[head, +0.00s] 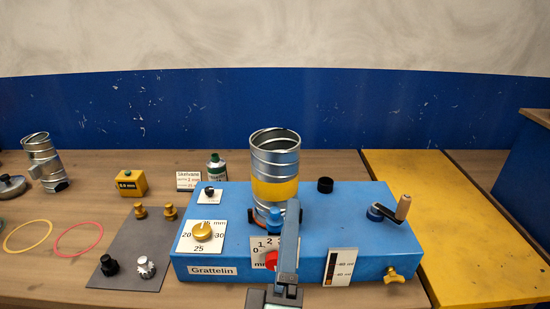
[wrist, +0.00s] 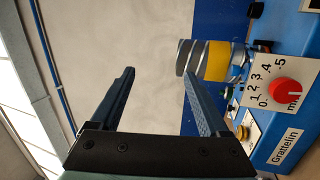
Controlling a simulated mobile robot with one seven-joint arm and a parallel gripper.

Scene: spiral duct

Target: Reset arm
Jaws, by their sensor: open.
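My gripper (wrist: 157,72) is open and empty in the wrist view, with its two dark fingers apart and bare wall between them. In the head view my gripper (head: 292,206) shows nearly edge-on in front of the blue Grattelin machine (head: 340,212), hiding part of its front. A spiral metal duct (head: 275,145) with a yellow band stands upright on the machine. In the wrist view the duct (wrist: 190,60) appears sideways, behind and beside the right finger. The machine's red knob (wrist: 288,92) and number scale are to the right there. Whether my gripper touches the machine cannot be told.
The machine has a yellow dial (head: 202,231) and a crank (head: 392,208). A grey mat (head: 130,248) with several knobs lies left. Another duct piece (head: 42,160), a yellow block (head: 130,183) and two rings are further left. A yellow board (head: 455,215) at right is clear.

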